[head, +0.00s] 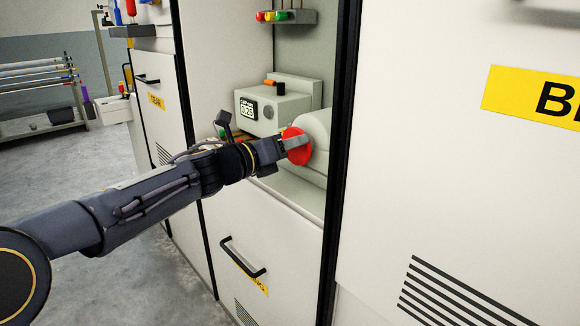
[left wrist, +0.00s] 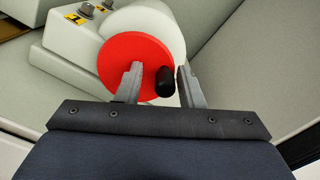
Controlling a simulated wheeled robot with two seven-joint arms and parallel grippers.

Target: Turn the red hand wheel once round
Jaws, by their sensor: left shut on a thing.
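The red hand wheel (head: 302,157) is a flat red disc on the end of a pale rounded housing (head: 318,128) inside an open cabinet bay. It also shows large in the left wrist view (left wrist: 124,53). A black handle knob (left wrist: 165,83) stands out from the wheel's face, toward its lower right in that view. My left gripper (head: 291,145) is at the wheel, its two grey fingers on either side of the knob and shut on it. The fingers cover part of the wheel, and the knob is hidden in the head view. My right gripper is not in view.
A pale control box (head: 290,103) sits behind the wheel. A dark cabinet frame edge (head: 342,110) stands close to its right. A panel with a black handle (head: 242,257) is below. A rack (head: 45,95) stands far left; the grey floor (head: 130,280) before the cabinets looks clear.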

